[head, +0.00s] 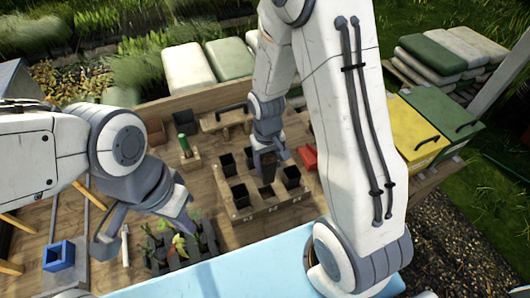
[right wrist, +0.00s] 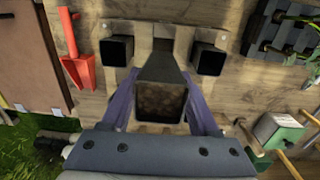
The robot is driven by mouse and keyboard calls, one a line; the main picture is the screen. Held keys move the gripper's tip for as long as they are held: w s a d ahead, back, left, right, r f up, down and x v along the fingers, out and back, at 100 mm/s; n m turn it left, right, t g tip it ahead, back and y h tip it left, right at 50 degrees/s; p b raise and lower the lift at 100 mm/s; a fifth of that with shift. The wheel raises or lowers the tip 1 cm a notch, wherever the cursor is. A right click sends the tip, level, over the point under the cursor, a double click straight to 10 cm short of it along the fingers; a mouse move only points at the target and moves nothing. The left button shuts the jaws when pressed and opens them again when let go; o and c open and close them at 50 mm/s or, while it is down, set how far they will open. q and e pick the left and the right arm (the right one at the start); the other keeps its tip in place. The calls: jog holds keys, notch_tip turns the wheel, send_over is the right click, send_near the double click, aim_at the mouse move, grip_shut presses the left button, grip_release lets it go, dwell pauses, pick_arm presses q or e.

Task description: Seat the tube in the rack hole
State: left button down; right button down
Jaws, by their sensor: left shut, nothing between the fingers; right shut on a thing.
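The tube is a black, square, soil-filled pot (right wrist: 160,98), held in my right gripper (right wrist: 163,105) between its two fingers. In the right wrist view two rack tubes stand beyond the held one. I cannot tell whether its lower end is in a hole. My left gripper (head: 188,222) is shut and empty above the seedling tray.
The seedling tray (head: 203,240) lies left of the rack. A red scoop (head: 308,156) lies right of it, and a green-topped tool (head: 184,145) stands behind left. A blue square holder (head: 59,255) is at far left. Yellow (head: 415,130) and green bins stand at right.

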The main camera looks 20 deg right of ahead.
aim_at(268, 183)
jog(key=shift+w+a+f+b, duration=0.1)
jog(key=shift+a+f+b, duration=0.05)
jog(key=shift+f+b, duration=3.35)
jog(key=shift+f, duration=0.7)
jog(key=shift+s, duration=0.25)
jog(key=shift+f, duration=0.2)
jog(key=shift+f+b, duration=0.4)
jog(key=shift+b, duration=0.05)
jog(key=shift+f, duration=0.35)
jog(key=shift+f+b, duration=0.75)
jog(key=shift+b, duration=0.1)
jog(key=shift+f+b, duration=0.35)
jog(key=shift+f, duration=0.2)
